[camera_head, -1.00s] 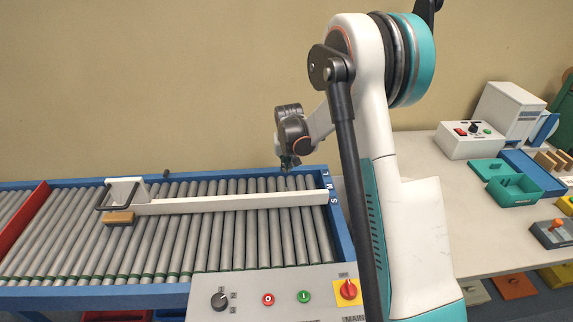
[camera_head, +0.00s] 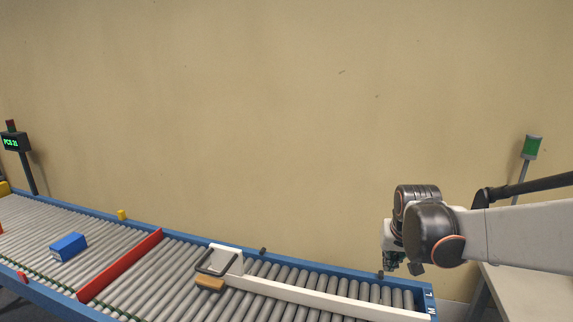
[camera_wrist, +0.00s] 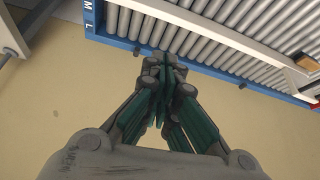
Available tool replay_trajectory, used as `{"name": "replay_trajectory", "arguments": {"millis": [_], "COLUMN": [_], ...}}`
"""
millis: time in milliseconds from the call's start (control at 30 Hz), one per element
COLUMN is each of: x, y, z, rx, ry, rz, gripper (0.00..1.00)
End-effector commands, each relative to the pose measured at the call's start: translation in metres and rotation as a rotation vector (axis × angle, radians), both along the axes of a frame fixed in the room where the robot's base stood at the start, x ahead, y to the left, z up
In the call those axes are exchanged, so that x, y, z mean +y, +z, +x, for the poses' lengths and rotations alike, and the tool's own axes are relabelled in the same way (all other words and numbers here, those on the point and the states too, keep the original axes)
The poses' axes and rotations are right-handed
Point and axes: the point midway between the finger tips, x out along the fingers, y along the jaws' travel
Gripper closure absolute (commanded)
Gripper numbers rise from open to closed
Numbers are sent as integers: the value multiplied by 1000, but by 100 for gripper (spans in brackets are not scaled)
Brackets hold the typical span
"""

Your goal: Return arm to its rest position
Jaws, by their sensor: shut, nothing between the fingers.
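My gripper (camera_head: 391,266) is at the right in the head view, pointing down beside the right end of the roller conveyor (camera_head: 175,255). In the wrist view my gripper (camera_wrist: 165,62) shows its teal fingers drawn together at the tips, with nothing between them. The conveyor's blue edge (camera_wrist: 140,47) lies beyond the fingertips. My arm reaches in from the right edge of the head view, roughly level.
A white bar (camera_head: 315,298) with a wooden-handled pusher (camera_head: 211,284) lies across the rollers. A red divider (camera_head: 120,266) and a blue box (camera_head: 68,247) are further left. A counter display (camera_head: 15,142) stands far left. A pale table (camera_head: 515,288) is under my arm.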

Motion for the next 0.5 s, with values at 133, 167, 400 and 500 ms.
{"name": "replay_trajectory", "arguments": {"millis": [133, 167, 400, 500], "x": [15, 17, 36, 43], "y": [24, 29, 49, 52], "z": [-43, -52, -119, -147], "rx": [-26, -32, -74, -93], "ry": [32, 38, 86, 105], "rz": [-4, -5, -11, -13], "gripper": [100, 100, 100, 100]}}
